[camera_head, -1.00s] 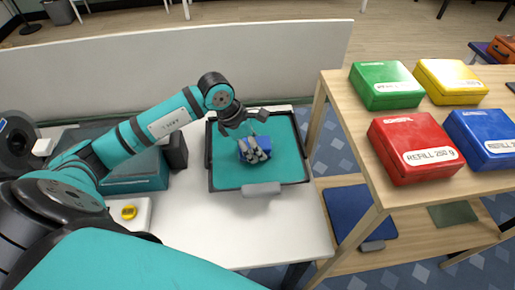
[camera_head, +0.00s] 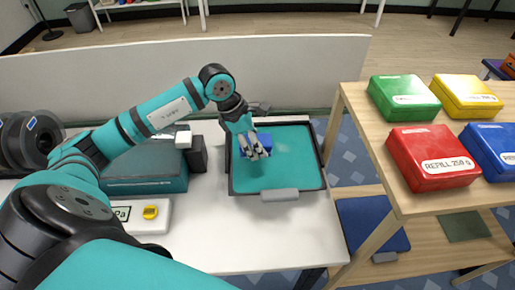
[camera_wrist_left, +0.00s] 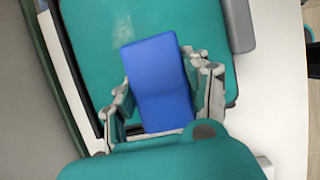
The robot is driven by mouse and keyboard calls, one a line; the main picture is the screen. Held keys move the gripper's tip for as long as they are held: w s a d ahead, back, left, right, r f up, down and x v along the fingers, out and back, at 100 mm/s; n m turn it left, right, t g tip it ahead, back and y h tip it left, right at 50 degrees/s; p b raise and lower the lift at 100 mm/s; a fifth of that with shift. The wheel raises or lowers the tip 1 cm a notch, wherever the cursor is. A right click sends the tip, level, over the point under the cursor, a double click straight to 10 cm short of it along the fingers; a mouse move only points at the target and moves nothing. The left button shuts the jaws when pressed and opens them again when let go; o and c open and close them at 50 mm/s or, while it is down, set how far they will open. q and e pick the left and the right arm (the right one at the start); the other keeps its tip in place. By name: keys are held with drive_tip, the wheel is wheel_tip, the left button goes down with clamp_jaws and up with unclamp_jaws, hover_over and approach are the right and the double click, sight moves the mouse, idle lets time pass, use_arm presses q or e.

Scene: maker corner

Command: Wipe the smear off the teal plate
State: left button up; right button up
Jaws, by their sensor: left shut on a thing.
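The teal plate (camera_head: 295,165) lies on the white table with a dark rim and a grey handle tab at its front; it also shows in the wrist view (camera_wrist_left: 85,50). A faint pale smear (camera_wrist_left: 118,28) shows on the plate in the wrist view, just beyond the end of the blue block. My left gripper (camera_head: 257,152) is over the plate's left part, shut on a blue block (camera_wrist_left: 160,80), which also shows in the head view (camera_head: 264,138). I cannot tell whether the block touches the plate. My right gripper is not in view.
A wooden shelf (camera_head: 365,115) with green, yellow, red and blue boxes stands to the right. A teal box (camera_head: 145,172), a white device with a yellow knob (camera_head: 150,212) and dark spools (camera_head: 30,138) are to the left. A low pale partition (camera_head: 300,75) runs behind the table.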

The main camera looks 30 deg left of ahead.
use_arm(q)
drive_tip(key=v, duration=0.1)
drive_tip(key=p+v, duration=0.1)
drive_tip(key=shift+w+r, duration=0.15)
drive_tip(key=shift+r, duration=0.25)
drive_tip(key=shift+d+r, duration=0.2)
drive_tip(key=shift+r, duration=0.35)
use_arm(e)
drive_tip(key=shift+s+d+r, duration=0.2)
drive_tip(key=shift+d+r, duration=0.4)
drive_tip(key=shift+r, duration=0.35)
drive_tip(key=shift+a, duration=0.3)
